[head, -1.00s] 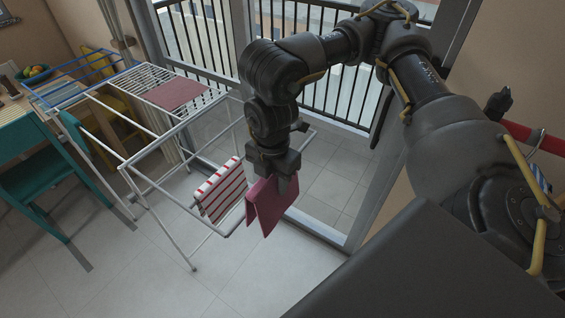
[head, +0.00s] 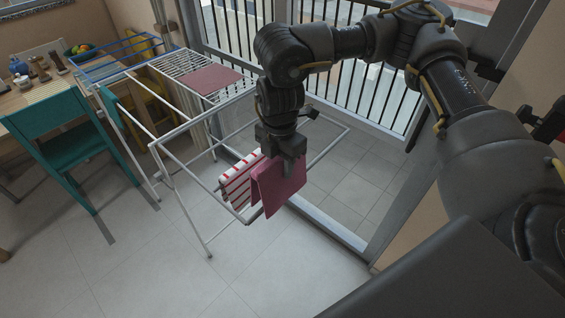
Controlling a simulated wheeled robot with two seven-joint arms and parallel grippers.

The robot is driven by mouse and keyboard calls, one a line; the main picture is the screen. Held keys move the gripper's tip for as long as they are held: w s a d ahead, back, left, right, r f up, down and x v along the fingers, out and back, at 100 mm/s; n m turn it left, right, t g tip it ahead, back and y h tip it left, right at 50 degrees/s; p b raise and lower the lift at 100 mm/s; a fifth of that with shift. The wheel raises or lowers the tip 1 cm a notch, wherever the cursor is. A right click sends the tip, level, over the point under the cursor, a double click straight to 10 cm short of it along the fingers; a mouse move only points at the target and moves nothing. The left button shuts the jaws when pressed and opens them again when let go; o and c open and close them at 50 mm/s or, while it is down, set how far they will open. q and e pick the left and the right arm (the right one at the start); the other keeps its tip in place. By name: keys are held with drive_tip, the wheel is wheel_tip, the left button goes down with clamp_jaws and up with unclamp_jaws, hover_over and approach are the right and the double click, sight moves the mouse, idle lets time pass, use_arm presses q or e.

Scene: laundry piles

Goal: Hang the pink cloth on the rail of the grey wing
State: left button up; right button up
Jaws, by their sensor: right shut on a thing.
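My right gripper (head: 287,160) is shut on a dark pink cloth (head: 279,188), which hangs folded from the fingers with its two flaps downward. The cloth is at the outer rail of the grey wing (head: 324,151), right beside a red-and-white striped cloth (head: 236,182) hanging there, and partly covers it in the head view. I cannot tell whether the pink cloth straddles or touches the rail, because the cloth and gripper hide that stretch. Another pink cloth (head: 209,79) lies flat on the rack's white middle bars. My left gripper is not in view.
The drying rack's blue wing (head: 118,50) is at the far left, near a wooden table (head: 30,98). A teal chair (head: 72,135) and a yellow chair (head: 150,80) stand close by. A glass door frame (head: 330,228) is behind the wing; the front floor is clear.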

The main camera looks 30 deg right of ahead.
drive_tip(key=shift+f+b, duration=3.6)
drive_tip(key=shift+f, duration=2.4)
drive_tip(key=o, duration=1.1)
wheel_tip(320, 180, up, 11)
drive_tip(key=shift+f+b, duration=0.1)
drive_tip(key=shift+b, duration=0.2)
